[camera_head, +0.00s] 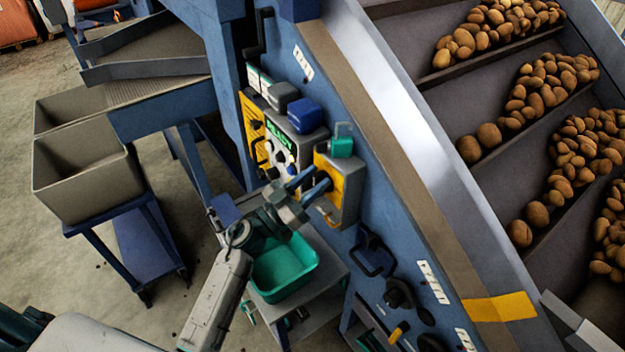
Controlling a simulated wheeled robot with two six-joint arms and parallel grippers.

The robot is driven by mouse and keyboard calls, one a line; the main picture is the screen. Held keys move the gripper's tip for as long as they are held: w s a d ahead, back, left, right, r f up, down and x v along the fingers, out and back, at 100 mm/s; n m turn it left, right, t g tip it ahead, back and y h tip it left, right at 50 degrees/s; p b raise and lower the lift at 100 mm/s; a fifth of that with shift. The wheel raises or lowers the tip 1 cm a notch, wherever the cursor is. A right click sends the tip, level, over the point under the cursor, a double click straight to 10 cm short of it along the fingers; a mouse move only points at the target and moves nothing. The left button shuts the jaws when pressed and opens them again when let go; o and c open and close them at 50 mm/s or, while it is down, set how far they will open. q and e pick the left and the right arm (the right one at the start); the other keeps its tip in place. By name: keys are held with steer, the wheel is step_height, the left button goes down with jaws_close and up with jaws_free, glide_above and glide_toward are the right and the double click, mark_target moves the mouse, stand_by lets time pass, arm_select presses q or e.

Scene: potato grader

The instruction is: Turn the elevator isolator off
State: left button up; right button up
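The isolator (351,184), a grey box with a yellow front, is mounted on the blue side panel of the elevator. A green padlock-like piece (342,147) sits at its top. My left gripper (312,183) is directly in front of the yellow face. Its two blue fingers are apart, one above the other, and point at the face. The fingers cover the middle of the face, so the switch handle and its position are hidden. I cannot tell whether the fingertips touch it. My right gripper is not in view.
A control panel (290,150) with a green READY display is left of the isolator. A green bin (284,270) stands below my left gripper. A black handle (372,254) sticks out lower right. Potatoes (540,92) lie on the elevator flights. Grey crates (82,180) stand at left.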

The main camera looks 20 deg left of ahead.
arm_select(q)
jaws_close()
